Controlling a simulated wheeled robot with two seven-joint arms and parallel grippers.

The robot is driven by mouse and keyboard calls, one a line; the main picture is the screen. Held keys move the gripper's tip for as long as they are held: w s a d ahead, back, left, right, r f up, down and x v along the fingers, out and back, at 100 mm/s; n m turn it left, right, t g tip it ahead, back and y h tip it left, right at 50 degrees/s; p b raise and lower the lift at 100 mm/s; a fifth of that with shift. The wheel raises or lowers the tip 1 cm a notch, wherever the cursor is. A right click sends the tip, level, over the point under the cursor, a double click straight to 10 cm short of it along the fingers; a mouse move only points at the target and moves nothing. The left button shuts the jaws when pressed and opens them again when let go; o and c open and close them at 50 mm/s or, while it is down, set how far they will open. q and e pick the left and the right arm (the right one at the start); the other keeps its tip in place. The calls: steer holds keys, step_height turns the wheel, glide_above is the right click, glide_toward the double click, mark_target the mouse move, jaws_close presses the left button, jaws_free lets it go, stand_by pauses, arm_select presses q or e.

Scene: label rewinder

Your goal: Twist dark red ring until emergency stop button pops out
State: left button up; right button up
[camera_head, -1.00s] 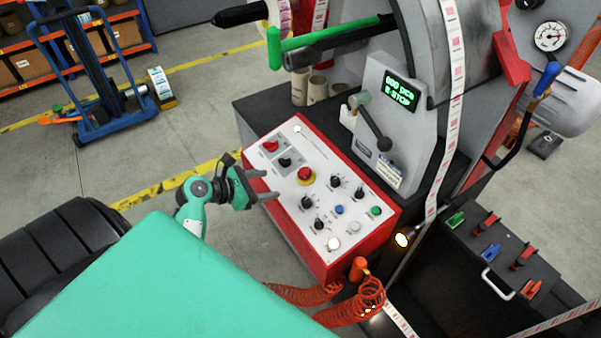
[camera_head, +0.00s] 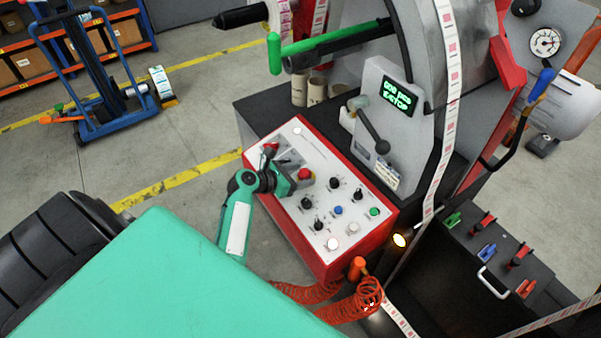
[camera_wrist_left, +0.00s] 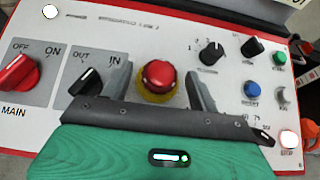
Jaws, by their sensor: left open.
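The emergency stop button (camera_wrist_left: 159,76) is a red mushroom head on a yellow base on the white control panel. In the head view the button (camera_head: 305,174) shows just beyond my left gripper (camera_head: 296,180). In the left wrist view my left gripper (camera_wrist_left: 157,90) is open, with one finger on each side of the button. Both fingers look apart from it, though their height over the panel is hard to judge. A dark red ring is not clearly distinct from the red head. My right gripper is not in view.
The red main switch (camera_wrist_left: 18,76) and black in/out switch (camera_wrist_left: 86,82) sit left of the button. Black knobs (camera_wrist_left: 211,53) and a blue button (camera_wrist_left: 251,88) lie to the right. A lever (camera_head: 372,130) stands behind the panel.

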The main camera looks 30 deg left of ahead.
arm_select(q)
steer(key=shift+w+d+f, duration=0.1)
steer(key=shift+w, duration=0.1)
steer(key=c, duration=1)
